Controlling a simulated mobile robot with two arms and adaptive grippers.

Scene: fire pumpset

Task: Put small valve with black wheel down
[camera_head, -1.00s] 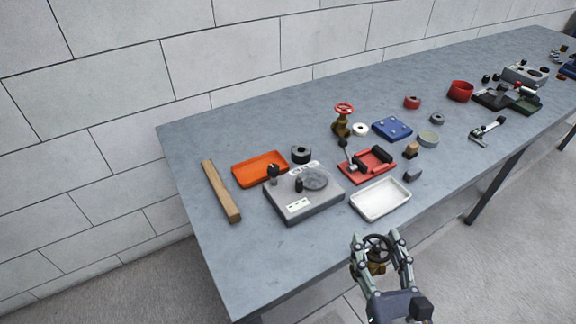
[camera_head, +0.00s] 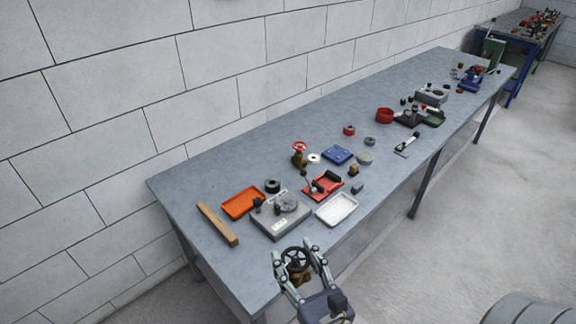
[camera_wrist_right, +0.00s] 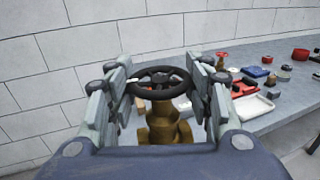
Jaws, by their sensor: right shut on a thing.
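The small valve with a black wheel (camera_head: 295,258) is between the fingers of my right gripper (camera_head: 298,261), which is shut on it. In the right wrist view the black wheel (camera_wrist_right: 160,82) faces up and the brass body (camera_wrist_right: 165,122) hangs below it, roughly upright. The right gripper (camera_wrist_right: 160,95) shows there with a finger on each side of the valve. In the head view the valve is by the table's front edge, apart from the things on the table. My left gripper is not in view.
The long grey table (camera_head: 200,172) holds a wooden bar (camera_head: 217,224), orange tray (camera_head: 241,203), grey device (camera_head: 281,216), white tray (camera_head: 337,209), red fixture (camera_head: 323,187) and a red-wheeled valve (camera_head: 299,153). Bare tabletop shows at the left end and along the back.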

